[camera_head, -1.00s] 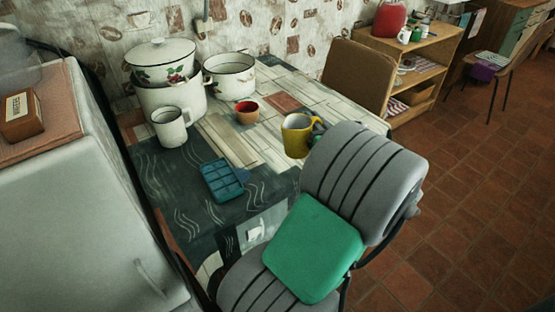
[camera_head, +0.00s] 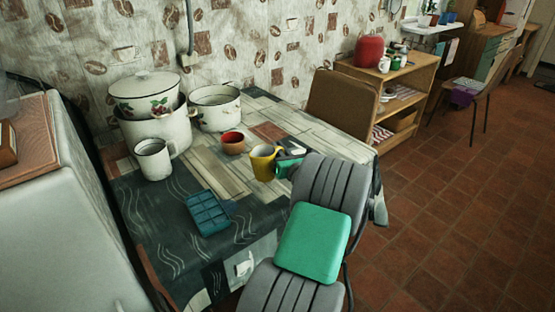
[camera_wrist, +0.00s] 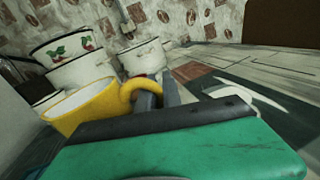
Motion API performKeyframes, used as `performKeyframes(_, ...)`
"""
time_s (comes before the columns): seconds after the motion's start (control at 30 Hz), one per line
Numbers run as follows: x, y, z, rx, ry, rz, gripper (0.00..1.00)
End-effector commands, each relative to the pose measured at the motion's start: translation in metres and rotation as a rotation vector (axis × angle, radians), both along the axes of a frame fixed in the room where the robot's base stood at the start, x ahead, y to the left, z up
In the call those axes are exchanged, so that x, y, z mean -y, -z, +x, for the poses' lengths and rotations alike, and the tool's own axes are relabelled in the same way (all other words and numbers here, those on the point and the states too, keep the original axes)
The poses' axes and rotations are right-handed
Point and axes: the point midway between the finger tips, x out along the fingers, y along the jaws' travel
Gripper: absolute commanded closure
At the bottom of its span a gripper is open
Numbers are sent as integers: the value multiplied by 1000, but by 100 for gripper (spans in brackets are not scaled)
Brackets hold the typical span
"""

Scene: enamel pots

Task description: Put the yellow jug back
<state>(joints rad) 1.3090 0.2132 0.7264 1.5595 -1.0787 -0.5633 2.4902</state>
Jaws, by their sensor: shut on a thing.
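The yellow jug (camera_head: 262,163) is over the wooden-plank part of the table, just right of the small red bowl (camera_head: 232,143). My gripper (camera_head: 281,157) is at the jug's right side, shut on its handle. In the wrist view, the yellow jug (camera_wrist: 82,107) is at the left with its handle between the grey fingers (camera_wrist: 153,94). The green and black gripper body hides the jug's lower part there. I cannot tell whether its base touches the table.
A white mug (camera_head: 152,160), a large pot (camera_head: 172,132) with a lidded pot (camera_head: 146,92) on it, and another white pot (camera_head: 216,108) stand at the back left. A blue compartment tray (camera_head: 208,212) lies in front. A brown chair back (camera_head: 342,104) is behind the table.

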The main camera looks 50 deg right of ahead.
Motion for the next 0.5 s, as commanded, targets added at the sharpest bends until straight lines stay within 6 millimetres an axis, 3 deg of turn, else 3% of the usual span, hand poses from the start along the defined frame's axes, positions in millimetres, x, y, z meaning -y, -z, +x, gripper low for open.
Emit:
performKeyframes(0.1, 4, 13, 9, 2, -2, 0, 100)
performKeyframes(0.23, 4, 34, 7, 0, 1, 3, 100)
performKeyframes(0.43, 4, 35, 7, 1, 0, -2, 100)
performKeyframes(0.47, 3, 36, 7, 0, 0, -1, 88)
performKeyframes(0.5, 3, 36, 7, 0, 0, 0, 85)
